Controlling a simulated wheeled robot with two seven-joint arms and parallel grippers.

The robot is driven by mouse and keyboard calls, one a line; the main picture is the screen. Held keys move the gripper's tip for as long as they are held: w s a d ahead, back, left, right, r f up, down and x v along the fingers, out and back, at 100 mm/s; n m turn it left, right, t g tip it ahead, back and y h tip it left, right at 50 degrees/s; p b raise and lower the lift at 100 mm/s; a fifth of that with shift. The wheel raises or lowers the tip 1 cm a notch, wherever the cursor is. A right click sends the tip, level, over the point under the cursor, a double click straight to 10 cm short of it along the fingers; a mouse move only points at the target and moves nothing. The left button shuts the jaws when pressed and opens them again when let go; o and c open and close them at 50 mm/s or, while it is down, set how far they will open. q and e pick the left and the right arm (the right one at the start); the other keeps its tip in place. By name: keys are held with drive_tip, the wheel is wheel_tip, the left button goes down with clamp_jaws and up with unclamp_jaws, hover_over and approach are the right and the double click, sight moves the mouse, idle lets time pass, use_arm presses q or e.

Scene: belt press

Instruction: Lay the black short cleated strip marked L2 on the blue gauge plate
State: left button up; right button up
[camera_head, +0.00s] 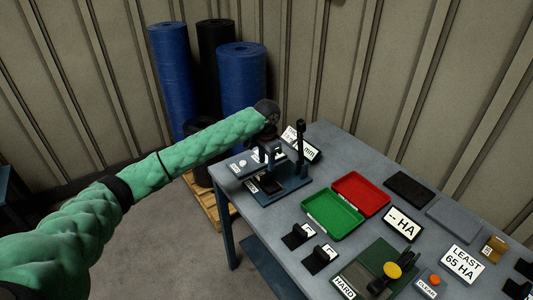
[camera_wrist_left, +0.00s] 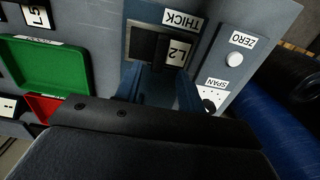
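The black strip marked L2 (camera_wrist_left: 148,46) lies flat in the dark framed area of the blue gauge (camera_head: 291,188), beside the THICK label, in the left wrist view. Its white L2 tag (camera_wrist_left: 177,52) faces up. In the head view the strip is a dark patch (camera_head: 268,184) under my left gripper (camera_head: 268,154). My left gripper (camera_wrist_left: 159,82) points down at the gauge, its two fingers spread apart close to the strip, with nothing seen clamped between them. Whether a finger touches the strip is hard to tell. My right gripper is out of view.
A lever post (camera_head: 301,146) stands on the gauge's right. A green tray (camera_head: 333,216) and red tray (camera_head: 362,194) sit to its right. Two black tagged strips (camera_head: 298,236) (camera_head: 319,259) lie near the front edge. Blue rolls (camera_head: 242,75) stand behind the bench.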

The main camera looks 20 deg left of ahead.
sight(266, 175)
use_arm(q)
wheel_tip(266, 175, up, 6)
drive_tip(key=b, duration=0.2)
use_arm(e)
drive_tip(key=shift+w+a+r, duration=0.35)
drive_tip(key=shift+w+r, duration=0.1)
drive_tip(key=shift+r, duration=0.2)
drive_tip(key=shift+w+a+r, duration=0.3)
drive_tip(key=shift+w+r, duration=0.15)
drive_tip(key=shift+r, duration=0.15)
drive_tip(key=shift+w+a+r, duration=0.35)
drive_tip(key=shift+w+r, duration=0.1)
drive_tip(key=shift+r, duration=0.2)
